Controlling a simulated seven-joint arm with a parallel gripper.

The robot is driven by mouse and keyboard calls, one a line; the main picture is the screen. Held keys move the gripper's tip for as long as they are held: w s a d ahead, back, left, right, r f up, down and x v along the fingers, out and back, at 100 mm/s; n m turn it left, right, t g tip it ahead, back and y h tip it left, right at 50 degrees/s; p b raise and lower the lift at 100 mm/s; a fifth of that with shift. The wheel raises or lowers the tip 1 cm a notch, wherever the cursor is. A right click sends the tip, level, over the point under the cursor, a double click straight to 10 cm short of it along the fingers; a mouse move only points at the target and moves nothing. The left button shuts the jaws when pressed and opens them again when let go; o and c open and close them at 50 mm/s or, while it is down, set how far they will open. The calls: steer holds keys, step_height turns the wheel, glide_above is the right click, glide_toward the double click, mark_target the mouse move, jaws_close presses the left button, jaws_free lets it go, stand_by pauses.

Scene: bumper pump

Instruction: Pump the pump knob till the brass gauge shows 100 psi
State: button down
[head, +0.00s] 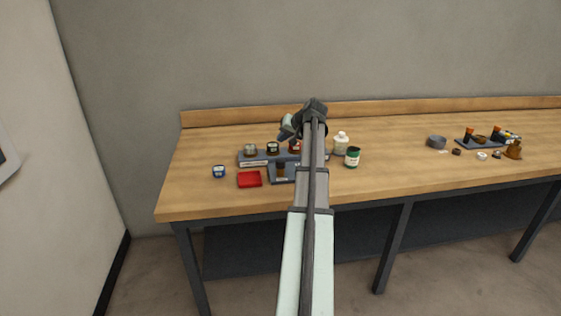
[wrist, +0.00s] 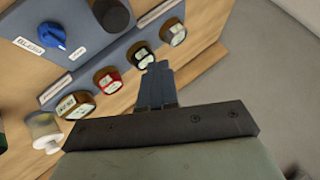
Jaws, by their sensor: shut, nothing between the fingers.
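A row of gauges stands on a grey rack (head: 246,160) on the bench. In the wrist view two have brass-coloured rims, one near the left end (wrist: 75,104) and one at the far end (wrist: 172,32). A red-rimmed gauge (wrist: 107,79) and a black-rimmed gauge (wrist: 143,57) sit between them. Their readings are too small to read.
A blue knob (wrist: 52,33) labelled BLEED sits on the grey panel. A red tray (head: 250,180) and a small blue container (head: 219,171) are at the left. A white bottle (head: 341,142) and green jar (head: 352,157) stand right of my arm.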

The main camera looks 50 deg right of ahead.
mark_target(279, 159)
steer(key=shift+f, duration=3.15)
steer(key=shift+f, duration=0.2)
steer(key=shift+f, duration=0.2)
steer(key=shift+f, duration=1.05)
stand_by(1.2)
steer(key=shift+r, duration=1.45)
steer(key=shift+r, duration=0.1)
steer(key=shift+r, duration=2.4)
